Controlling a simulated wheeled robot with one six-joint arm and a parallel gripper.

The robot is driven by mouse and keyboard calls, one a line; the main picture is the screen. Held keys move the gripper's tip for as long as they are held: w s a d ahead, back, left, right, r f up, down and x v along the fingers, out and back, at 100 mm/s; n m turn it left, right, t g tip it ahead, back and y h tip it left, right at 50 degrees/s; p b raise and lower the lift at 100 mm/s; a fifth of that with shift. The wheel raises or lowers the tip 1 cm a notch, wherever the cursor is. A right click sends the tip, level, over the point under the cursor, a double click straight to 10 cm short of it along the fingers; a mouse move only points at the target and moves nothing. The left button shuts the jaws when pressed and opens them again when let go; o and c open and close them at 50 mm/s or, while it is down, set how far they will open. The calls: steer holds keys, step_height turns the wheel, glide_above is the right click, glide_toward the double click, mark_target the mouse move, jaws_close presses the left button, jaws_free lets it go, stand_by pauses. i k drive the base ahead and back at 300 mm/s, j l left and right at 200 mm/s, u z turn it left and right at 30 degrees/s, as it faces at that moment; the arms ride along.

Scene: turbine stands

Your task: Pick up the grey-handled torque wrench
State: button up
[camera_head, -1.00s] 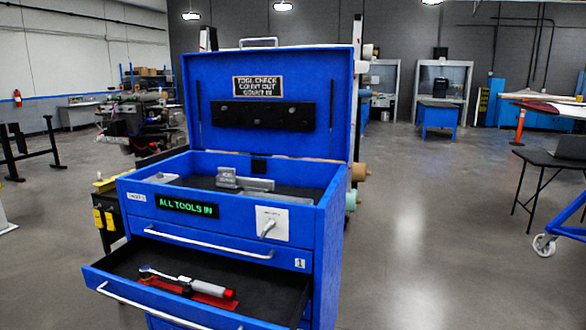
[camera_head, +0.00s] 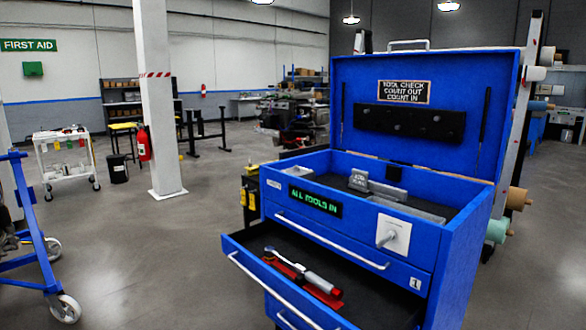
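A torque wrench (camera_head: 316,281) lies in the open drawer (camera_head: 373,302) of a blue tool chest (camera_head: 458,258). My gripper is not in view.
The chest's lid (camera_head: 430,95) stands open, and grey items lie in the top tray. A sign reads "ALL TOOLS IN" (camera_head: 315,202). A white pillar (camera_head: 157,95), a white cart (camera_head: 66,160) and a blue wheeled frame (camera_head: 38,240) stand at the left.

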mark_target(325, 286)
steer(key=i+j, duration=0.25)
steer(key=i, duration=0.15)
steer(key=i+j+u, duration=0.1)
steer(key=i+j, duration=0.15)
steer(key=i, duration=0.2)
steer(key=i+j, duration=0.25)
steer(key=i, duration=0.2)
